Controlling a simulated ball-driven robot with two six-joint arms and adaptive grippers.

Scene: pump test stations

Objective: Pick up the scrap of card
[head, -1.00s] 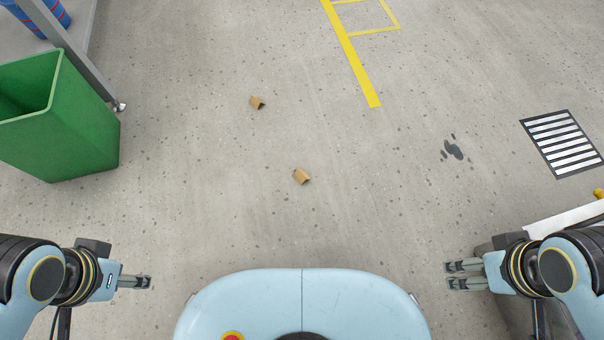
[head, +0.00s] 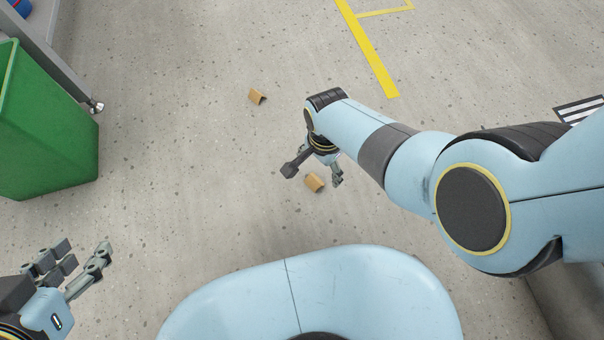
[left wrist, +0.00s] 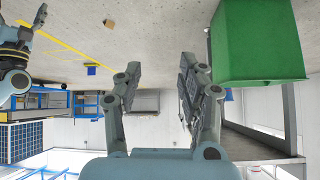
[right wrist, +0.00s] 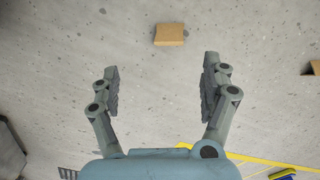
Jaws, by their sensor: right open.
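Two small tan scraps of folded card lie on the floor. The nearer scrap (head: 314,182) is beside my right gripper (head: 314,174) in the head view. The farther scrap (head: 257,96) lies up and to the left, clear of my arms. In the right wrist view, one scrap (right wrist: 169,34) sits just beyond the open, empty fingers (right wrist: 162,65), between their lines. Another scrap (right wrist: 315,67) is cut by the right edge. My left gripper (head: 86,250) is open and empty at the lower left; its fingers (left wrist: 160,63) are spread in its wrist view, where one scrap (left wrist: 109,23) shows.
A green bin (head: 50,130) stands at the left, near a grey metal leg with a caster (head: 96,106). Yellow floor lines (head: 368,50) run at the top. A striped floor grating (head: 582,109) is partly hidden at the right. The floor around the scraps is clear.

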